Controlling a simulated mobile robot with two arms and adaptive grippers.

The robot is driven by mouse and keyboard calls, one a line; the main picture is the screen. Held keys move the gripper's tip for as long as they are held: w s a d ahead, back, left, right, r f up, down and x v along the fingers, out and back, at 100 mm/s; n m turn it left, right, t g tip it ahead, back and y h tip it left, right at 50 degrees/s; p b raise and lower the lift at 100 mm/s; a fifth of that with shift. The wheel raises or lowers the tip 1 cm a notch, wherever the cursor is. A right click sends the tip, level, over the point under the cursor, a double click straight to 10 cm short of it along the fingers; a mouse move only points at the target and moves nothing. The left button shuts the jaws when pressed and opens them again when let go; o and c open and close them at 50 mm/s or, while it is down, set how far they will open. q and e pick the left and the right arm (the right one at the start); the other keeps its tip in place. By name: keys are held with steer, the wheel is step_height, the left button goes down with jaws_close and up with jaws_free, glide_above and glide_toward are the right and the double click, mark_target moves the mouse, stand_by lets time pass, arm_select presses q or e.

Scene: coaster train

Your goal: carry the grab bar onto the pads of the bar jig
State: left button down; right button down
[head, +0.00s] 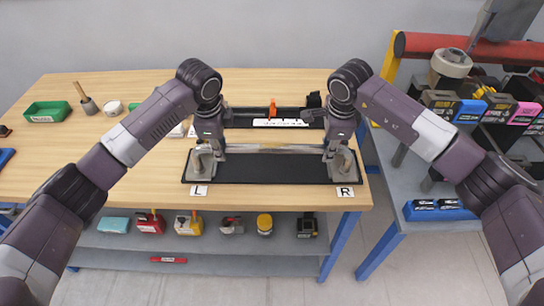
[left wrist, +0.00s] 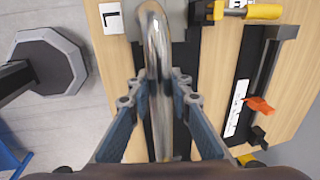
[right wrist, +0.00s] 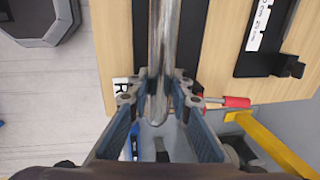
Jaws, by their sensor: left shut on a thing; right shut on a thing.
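The grab bar (head: 270,149) is a shiny metal rod that spans left to right above a black board (head: 270,170) with L and R labels at its front corners. My left gripper (head: 207,148) is shut on the bar near its left end, which curves in the left wrist view (left wrist: 157,55). My right gripper (head: 333,148) is shut on the bar near its right end, also seen in the right wrist view (right wrist: 160,60). Pale grey blocks (head: 202,166) sit at both ends of the board, partly hidden by my grippers. I cannot tell whether the bar touches them.
Behind the board lies a black rail (head: 240,116) with an orange lever (head: 272,107) and a white strip. A green bin (head: 46,112) stands at the left of the wooden table. A grey side table with several boxes is at the right. The table's front left is clear.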

stand_by(0.3)
arm_select(q)
steer(key=shift+w+r, duration=0.15)
steer(key=shift+r, duration=0.1)
arm_select(e)
steer(key=shift+w+r, duration=0.15)
steer(key=shift+r, duration=0.1)
arm_select(q)
steer(key=shift+w+r+p, duration=0.1)
steer(key=shift+p, duration=0.25)
arm_select(e)
steer(key=shift+w+r, duration=0.1)
